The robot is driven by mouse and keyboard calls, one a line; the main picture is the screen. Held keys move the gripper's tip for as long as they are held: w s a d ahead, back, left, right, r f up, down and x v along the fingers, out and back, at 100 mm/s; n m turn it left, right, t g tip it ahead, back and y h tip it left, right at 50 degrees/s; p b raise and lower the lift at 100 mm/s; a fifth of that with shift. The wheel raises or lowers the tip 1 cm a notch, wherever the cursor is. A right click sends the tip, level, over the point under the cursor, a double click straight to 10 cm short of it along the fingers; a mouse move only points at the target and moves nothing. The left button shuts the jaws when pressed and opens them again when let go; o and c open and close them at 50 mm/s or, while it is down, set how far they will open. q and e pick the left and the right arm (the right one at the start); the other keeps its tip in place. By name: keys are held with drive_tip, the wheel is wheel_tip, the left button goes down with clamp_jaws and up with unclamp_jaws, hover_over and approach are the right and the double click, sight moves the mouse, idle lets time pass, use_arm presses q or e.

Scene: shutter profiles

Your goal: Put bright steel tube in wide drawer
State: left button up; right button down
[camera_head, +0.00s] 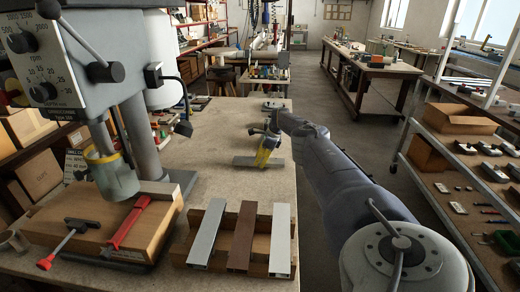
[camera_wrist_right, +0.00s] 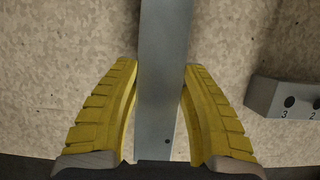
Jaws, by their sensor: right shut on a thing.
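My right gripper (camera_head: 264,151) has yellow fingers and is out over the far part of the bench. In the right wrist view the gripper (camera_wrist_right: 162,68) is shut on a straight grey metal tube (camera_wrist_right: 164,110) with a small dark hole near its lower end. The tube runs between both fingers. In the head view a grey bar (camera_head: 245,161) shows crosswise at the yellow fingers and looks like this tube. Whether it touches the bench is unclear. I cannot make out a wide drawer in either view. My left gripper is not in view.
Three profiles, grey (camera_head: 207,234), brown (camera_head: 241,237) and pale (camera_head: 281,239), lie across a wooden rack (camera_head: 228,267). A drill press (camera_head: 135,140) and a red-handled tool (camera_head: 130,222) stand left. In the wrist view a numbered grey block (camera_wrist_right: 290,97) lies right. Bench between is clear.

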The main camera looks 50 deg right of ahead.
drive_tip(key=shift+f, duration=0.55)
drive_tip(key=c, duration=0.8)
unclamp_jaws()
drive_tip(key=shift+o, duration=0.2)
drive_tip(key=shift+f, duration=0.25)
